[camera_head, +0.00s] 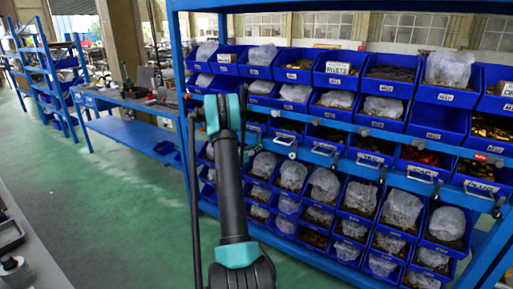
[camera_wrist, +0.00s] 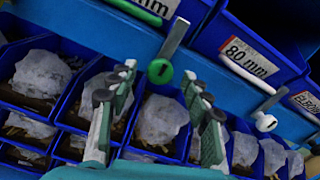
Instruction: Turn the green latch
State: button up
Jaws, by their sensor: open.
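The green latch shows in the wrist view as a round green knob (camera_wrist: 160,71) with a dark slot and a flat grey metal lever rising up and to the right. It sits on the blue rail of the rack. My gripper (camera_wrist: 158,76) is open, with one finger on each side of the knob in the picture. I see no finger closed on the knob or lever, and depth to it is hard to tell. In the head view my arm (camera_head: 232,180) reaches up toward the rack; I cannot make out the green latch there.
A white latch (camera_wrist: 265,122) with a similar lever is to the right on the rail. A drawer labelled 80 mm (camera_wrist: 245,55) hangs above it. Blue bins with bagged parts (camera_wrist: 160,120) lie below. The rack (camera_head: 330,125) fills the right; the green floor (camera_head: 120,190) is clear at left.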

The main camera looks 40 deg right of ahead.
aim_at(258, 141)
jog(key=shift+x, duration=1.55)
grip_shut()
